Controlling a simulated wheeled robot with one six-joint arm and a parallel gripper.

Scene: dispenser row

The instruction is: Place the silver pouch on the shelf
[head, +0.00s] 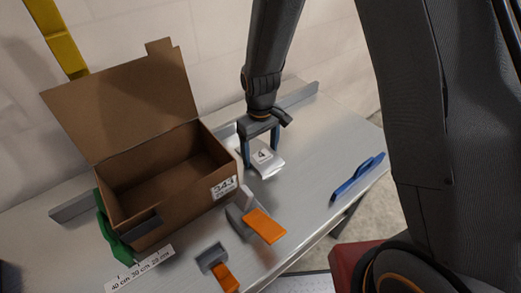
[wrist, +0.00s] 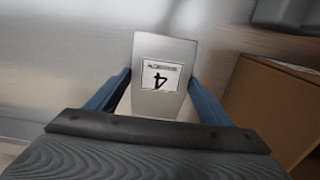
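The silver pouch (head: 270,163) bears a white label with a 4. In the head view it is just below my gripper (head: 259,143), over the metal table (head: 318,132). In the wrist view the pouch (wrist: 166,55) shows between the two blue fingers of my gripper (wrist: 160,78), its label upside down. The fingers are spread about as wide as the pouch, close to its side edges. I cannot tell whether they press on it, or whether the pouch rests on the table. No shelf can be made out for certain.
An open cardboard box (head: 146,205) labelled 343 stands left of the pouch. Orange-handled tools (head: 264,226) lie in front, and a blue-handled item (head: 358,176) lies at the right edge. A green object (head: 113,240) is beside the box. The table between pouch and blue item is clear.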

